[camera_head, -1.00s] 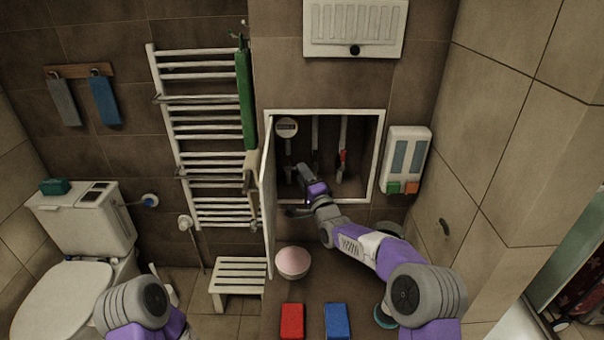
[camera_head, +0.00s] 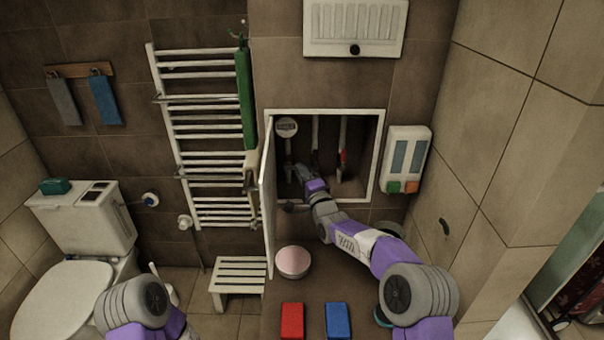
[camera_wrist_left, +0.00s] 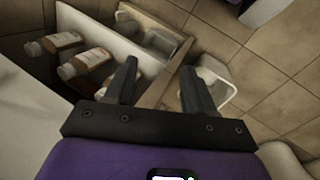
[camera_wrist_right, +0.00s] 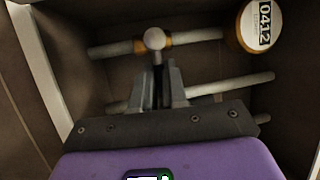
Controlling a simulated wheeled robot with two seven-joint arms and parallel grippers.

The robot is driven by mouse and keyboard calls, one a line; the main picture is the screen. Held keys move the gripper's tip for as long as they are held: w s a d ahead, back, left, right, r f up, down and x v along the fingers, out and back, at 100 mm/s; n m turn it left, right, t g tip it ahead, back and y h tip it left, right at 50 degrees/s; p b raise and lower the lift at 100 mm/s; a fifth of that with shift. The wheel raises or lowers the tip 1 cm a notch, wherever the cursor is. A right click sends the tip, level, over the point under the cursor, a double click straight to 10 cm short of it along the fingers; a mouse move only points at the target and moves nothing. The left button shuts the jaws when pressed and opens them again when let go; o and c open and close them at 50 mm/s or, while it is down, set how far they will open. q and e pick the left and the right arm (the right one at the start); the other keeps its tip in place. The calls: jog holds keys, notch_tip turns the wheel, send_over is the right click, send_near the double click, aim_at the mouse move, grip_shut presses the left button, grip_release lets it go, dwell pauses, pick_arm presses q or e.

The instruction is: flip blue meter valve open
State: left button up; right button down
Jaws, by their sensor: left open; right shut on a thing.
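The white round meter (camera_head: 287,127) hangs at the upper left inside the open wall cabinet; it also shows in the right wrist view (camera_wrist_right: 258,27), reading 0412. My right gripper (camera_head: 301,178) is inside the cabinet below the meter. In the right wrist view my right gripper (camera_wrist_right: 157,88) is shut on a thin dark valve handle (camera_wrist_right: 157,72), in line with the pale round valve knob (camera_wrist_right: 154,39) on the meter's pipe. The fingers mostly hide the handle, and I cannot make out its blue colour. My left gripper (camera_wrist_left: 158,88) is open and empty, away from the cabinet.
The cabinet door (camera_head: 267,205) stands open close to the left of my right gripper. A red-handled valve (camera_head: 343,156) is on the right pipe. Bottles (camera_wrist_left: 92,58) lie near my left gripper.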

jog(key=shift+r, duration=0.1)
jog(key=n, duration=0.1)
jog(key=r+n+g+p, duration=0.1)
jog(key=n, duration=0.1)
jog(key=shift+r+n, duration=0.2)
jog(key=shift+n, duration=0.1)
jog(key=r+n+g+p, duration=0.1)
jog(key=n, duration=0.1)
jog(key=n+g+h+p, duration=0.1)
jog(key=n, duration=0.1)
jog(key=shift+a+r, duration=0.35)
jog(key=shift+a, duration=0.05)
jog(key=n, duration=0.1)
jog(key=a+n+g+h+p, duration=0.1)
jog(key=r+n+h, duration=0.1)
jog(key=n, duration=0.1)
jog(key=shift+a+r, duration=0.1)
jog(key=shift+a, duration=0.2)
jog(key=shift+a+r+n+g+h+p, duration=0.1)
jog(key=shift+a+n+g+h+p, duration=0.2)
jog(key=shift+n, duration=0.25)
jog(key=shift+a+r+n+g+h+p, duration=0.1)
jog(key=shift+a+n+g+h+p, duration=0.1)
jog(key=shift+n+h, duration=0.3)
jog(key=c, duration=1.2)
grip_release()
jog(key=shift+f, duration=0.1)
jog(key=shift+o, duration=0.2)
